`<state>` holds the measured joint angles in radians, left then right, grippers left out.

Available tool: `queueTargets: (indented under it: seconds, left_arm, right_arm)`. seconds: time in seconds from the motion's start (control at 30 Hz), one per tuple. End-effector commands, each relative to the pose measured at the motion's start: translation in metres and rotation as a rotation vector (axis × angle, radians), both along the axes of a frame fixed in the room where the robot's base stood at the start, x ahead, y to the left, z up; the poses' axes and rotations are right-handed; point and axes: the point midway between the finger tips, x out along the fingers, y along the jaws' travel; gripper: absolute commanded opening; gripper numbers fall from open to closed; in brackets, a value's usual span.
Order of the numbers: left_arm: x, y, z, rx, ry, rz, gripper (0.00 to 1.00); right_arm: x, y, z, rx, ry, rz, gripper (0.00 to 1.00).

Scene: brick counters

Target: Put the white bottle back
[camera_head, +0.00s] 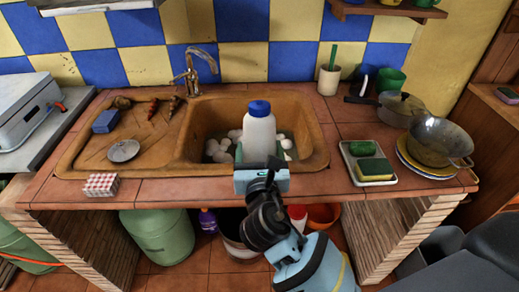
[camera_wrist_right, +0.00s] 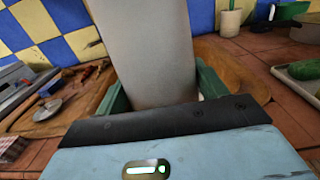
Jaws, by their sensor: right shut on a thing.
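The white bottle (camera_head: 259,134) has a blue cap and stands upright in the head view, in front of the sink basin (camera_head: 312,140). My right gripper (camera_head: 262,170) reaches up from below and is shut on the lower part of the bottle. In the right wrist view the white bottle (camera_wrist_right: 147,50) fills the upper middle, just beyond the gripper body. My left gripper is not in view.
White round things (camera_head: 218,150) lie in the basin behind the bottle. A tap (camera_head: 192,72) stands at the back. A tray with sponges (camera_head: 376,169) and a wok (camera_head: 437,141) stand on the right. A checkered box (camera_head: 101,185) sits at the front left. Green gas bottles (camera_head: 160,236) stand below.

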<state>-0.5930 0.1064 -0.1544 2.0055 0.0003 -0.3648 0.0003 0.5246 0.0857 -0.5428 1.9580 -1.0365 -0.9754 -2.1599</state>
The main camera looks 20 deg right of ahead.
Motion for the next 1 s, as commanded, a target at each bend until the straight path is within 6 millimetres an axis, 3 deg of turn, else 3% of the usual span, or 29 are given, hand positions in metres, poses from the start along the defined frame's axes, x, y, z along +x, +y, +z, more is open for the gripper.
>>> queueTargets:
  seconds: [0.03, 0.17, 0.53, 0.67, 1.0]
  left_arm:
    - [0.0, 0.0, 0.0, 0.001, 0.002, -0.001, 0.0]
    - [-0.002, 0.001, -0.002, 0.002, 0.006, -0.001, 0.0]
    - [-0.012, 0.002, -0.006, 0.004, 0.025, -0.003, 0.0]
    - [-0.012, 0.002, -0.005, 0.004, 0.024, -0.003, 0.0]
    - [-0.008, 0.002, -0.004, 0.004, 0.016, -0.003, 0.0]
  right_arm:
    - [0.0, 0.0, 0.0, -0.001, 0.0, 0.0, 0.75]
    - [0.0, 0.0, 0.0, -0.001, 0.0, 0.0, 0.92]
    - [-0.001, 0.0, 0.003, 0.001, 0.0, 0.001, 0.93]
    - [-0.016, 0.005, 0.002, 0.0, 0.001, 0.004, 0.93]
    - [-0.08, 0.023, 0.001, 0.001, 0.004, 0.002, 0.93]
